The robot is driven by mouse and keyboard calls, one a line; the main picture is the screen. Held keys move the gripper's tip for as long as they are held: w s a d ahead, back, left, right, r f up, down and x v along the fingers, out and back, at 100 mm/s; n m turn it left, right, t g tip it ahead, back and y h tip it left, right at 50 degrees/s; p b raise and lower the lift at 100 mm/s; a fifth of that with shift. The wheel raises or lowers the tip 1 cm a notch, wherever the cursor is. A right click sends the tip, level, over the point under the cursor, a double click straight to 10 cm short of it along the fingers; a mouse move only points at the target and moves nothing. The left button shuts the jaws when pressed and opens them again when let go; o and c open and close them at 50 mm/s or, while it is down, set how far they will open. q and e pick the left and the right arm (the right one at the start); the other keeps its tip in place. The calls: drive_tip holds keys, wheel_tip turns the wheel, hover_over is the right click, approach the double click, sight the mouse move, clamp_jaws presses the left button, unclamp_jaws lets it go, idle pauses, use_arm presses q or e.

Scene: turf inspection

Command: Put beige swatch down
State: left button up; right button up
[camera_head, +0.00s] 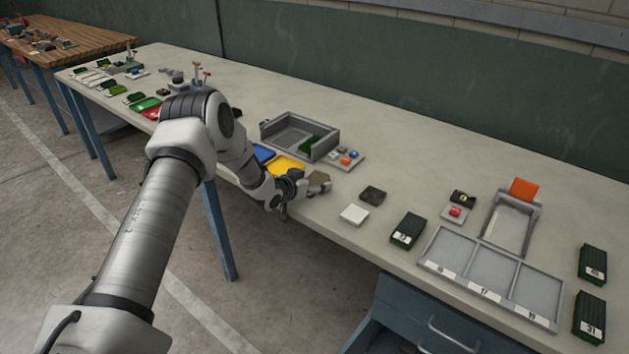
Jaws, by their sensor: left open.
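A small beige-brown swatch (319,180) is near the front edge of the long pale table (420,178). My left gripper (303,194) is at the table's front edge, just left of the swatch, with its fingers open. The fingers are small and partly overlap the swatch's near side, so I cannot tell whether they touch it. The swatch looks to be at table level. A white swatch (354,214) and a dark grey swatch (372,194) lie to its right. My right gripper is not in view.
A grey open tray (270,128) with a green turf piece stands behind my left gripper. Yellow (287,164) and blue (263,153) pieces lie near it. A green numbered turf block (408,229) and a three-compartment tray (431,261) are to the right.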

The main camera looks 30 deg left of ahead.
sight(313, 180)
use_arm(q)
drive_tip(key=shift+w+f, duration=0.1)
drive_tip(key=c, duration=0.9)
drive_tip(key=shift+c, duration=0.2)
drive_tip(key=shift+r, duration=0.6)
wheel_tip(313, 180, up, 2)
drive_tip(key=shift+r+b, duration=0.15)
drive_tip(key=shift+b, duration=0.35)
drive_tip(key=s+d, duration=0.3)
drive_tip(key=s, duration=0.1)
drive_tip(key=s+d+r+b, duration=0.1)
drive_tip(key=s+d, duration=0.3)
drive_tip(key=s+d+b, duration=0.1)
drive_tip(key=s+d, duration=0.2)
drive_tip(key=s, duration=0.1)
drive_tip(key=shift+s+d+r, duration=0.1)
drive_tip(key=shift+d+r, duration=0.15)
drive_tip(key=shift+r, duration=0.05)
drive_tip(key=shift+f, duration=0.1)
